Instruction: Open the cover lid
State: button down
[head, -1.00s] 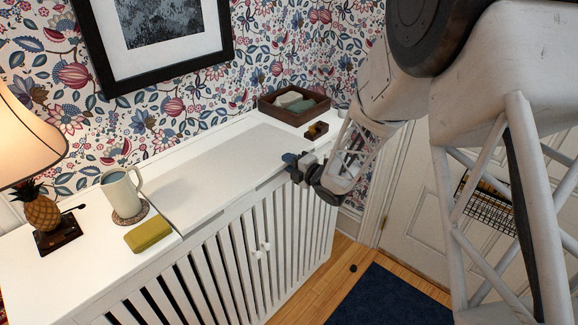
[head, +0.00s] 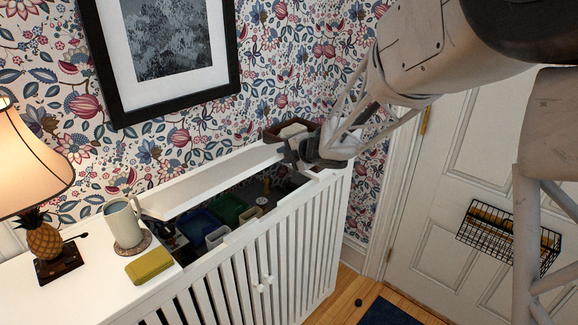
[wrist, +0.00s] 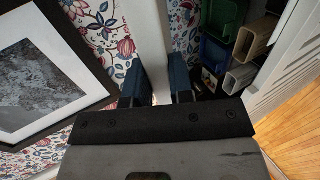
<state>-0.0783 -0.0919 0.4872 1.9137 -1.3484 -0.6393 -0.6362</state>
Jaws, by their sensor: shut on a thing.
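The white cover lid (head: 212,180) of the slatted white cabinet is raised and tilted up, its back side toward the patterned wall. The opening below it is exposed. My gripper (head: 288,152) is shut on the lid near its right end. In the wrist view, the lid's edge (wrist: 148,40) runs between the two blue fingers of my gripper (wrist: 157,82). Inside the cabinet are a blue bin (head: 197,223), a green bin (head: 228,209) and pale containers (head: 217,238). The lid's hinge line is hidden.
A mug (head: 122,224) on a coaster, a yellow-green case (head: 148,265) and a pineapple lamp (head: 44,240) stand on the fixed top at the left. A brown tray (head: 275,132) is behind my gripper. A framed picture (head: 118,112) hangs above the lid.

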jog(key=shift+w+a+r+g+h, duration=0.1)
jog(key=shift+w+a+r, duration=0.1)
jog(key=shift+r, duration=0.35)
jog(key=shift+w+a+r+g+h, duration=0.1)
jog(key=shift+w+a+r, duration=0.1)
jog(key=shift+r, duration=0.3)
jog(key=shift+w+a+r+g+h, duration=0.1)
jog(key=shift+w+a+r, duration=0.1)
jog(key=shift+r, duration=0.35)
jog(key=w+a+r, duration=1.4)
jog(key=shift+a+r, duration=0.15)
jog(key=shift+r, duration=0.1)
jog(key=shift+w+f, duration=0.1)
jog(key=c, duration=1.3)
grip_release()
